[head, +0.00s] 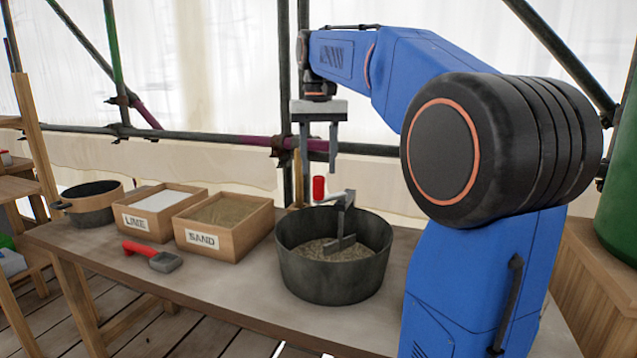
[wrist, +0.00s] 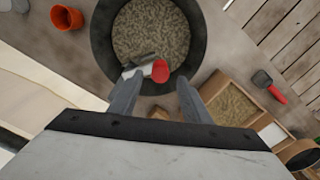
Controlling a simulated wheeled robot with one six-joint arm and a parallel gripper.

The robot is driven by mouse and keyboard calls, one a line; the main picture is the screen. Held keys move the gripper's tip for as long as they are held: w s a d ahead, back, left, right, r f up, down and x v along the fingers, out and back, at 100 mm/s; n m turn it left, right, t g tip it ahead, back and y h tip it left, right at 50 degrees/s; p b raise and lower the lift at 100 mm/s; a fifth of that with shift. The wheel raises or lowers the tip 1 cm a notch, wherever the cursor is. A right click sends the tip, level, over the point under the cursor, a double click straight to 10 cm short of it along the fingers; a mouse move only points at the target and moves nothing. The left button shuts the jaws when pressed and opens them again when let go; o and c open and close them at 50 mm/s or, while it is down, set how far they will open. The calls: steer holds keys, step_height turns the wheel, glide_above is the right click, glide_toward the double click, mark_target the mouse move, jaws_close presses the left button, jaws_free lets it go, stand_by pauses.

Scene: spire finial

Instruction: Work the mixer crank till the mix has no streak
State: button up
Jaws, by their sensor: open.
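The mixer tub (head: 335,275) is a dark round pan on the bench, holding a grey-tan, speckled mix (head: 330,252); I cannot make out a clear streak. The grey crank (head: 343,215) rises from the mix, with a paddle at its foot and a red upright grip (head: 319,188) on its arm. My gripper (head: 318,170) is open and empty, pointing down just above the red grip. In the wrist view the red grip (wrist: 160,71) appears between the fingertips (wrist: 156,80), with the tub (wrist: 103,60) beyond. I cannot tell if the fingers touch the grip.
Wooden boxes of lime (head: 155,208) and sand (head: 224,222) stand left of the tub. A red-handled scoop (head: 155,257) lies before them, and a dark pot (head: 90,203) stands at far left. An orange cup (wrist: 67,18) shows in the wrist view. Scaffold poles stand behind the bench.

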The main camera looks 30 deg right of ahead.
mark_target(319, 176)
steer(key=shift+f, duration=2.65)
jaws_close()
